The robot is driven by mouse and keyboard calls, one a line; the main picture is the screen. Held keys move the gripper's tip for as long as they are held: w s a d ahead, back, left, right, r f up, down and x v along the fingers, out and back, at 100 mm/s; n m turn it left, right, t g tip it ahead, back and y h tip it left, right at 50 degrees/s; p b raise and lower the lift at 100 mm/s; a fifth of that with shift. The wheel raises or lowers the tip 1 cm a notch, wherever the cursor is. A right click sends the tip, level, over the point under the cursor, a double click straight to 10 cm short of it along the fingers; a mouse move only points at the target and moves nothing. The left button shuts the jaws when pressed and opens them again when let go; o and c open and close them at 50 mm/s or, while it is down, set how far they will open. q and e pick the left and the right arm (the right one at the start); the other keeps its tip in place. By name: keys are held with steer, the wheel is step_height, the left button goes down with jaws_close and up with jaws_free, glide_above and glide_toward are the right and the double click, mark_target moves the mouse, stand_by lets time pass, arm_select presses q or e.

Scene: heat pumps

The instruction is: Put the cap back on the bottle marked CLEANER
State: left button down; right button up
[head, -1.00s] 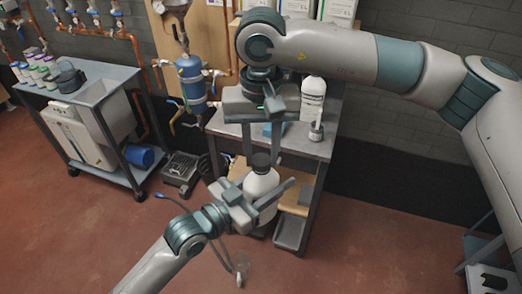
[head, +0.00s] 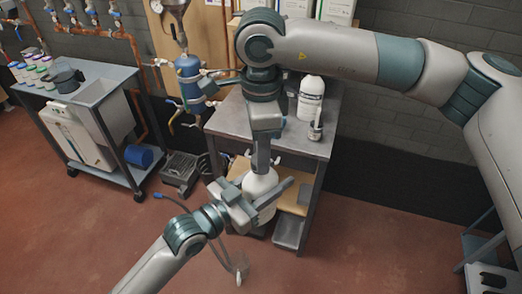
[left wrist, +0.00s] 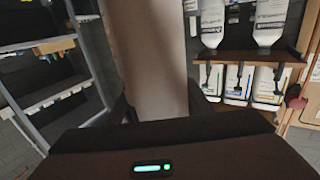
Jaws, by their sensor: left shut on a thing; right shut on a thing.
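A white bottle (head: 262,188) stands upright in the jaws of my left gripper (head: 246,206), which is shut around its body. No CLEANER label can be read on it. My right gripper (head: 261,168) points straight down over the bottle's neck. It is shut on the dark cap, which its fingers hide in the head view now. Whether the cap is seated or threaded cannot be told. The left wrist view shows the dark gripper housing (left wrist: 165,150) and a broad pale upright shape, not clearly identifiable.
Behind is a grey metal table (head: 235,118) with another white bottle (head: 311,98) and a small grey item (head: 315,130). A blue-grey cart (head: 95,85) with several small bottles stands left. Red floor is open in front.

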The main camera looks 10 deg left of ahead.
steer(key=m, duration=0.8)
steer(key=shift+m, duration=0.4)
steer(key=m, duration=0.7)
steer(key=shift+a, duration=0.1)
steer(key=m, duration=1.1)
steer(key=shift+m, duration=0.3)
steer(key=m, duration=0.4)
steer(key=shift+a, duration=0.1)
steer(key=o, duration=1.1)
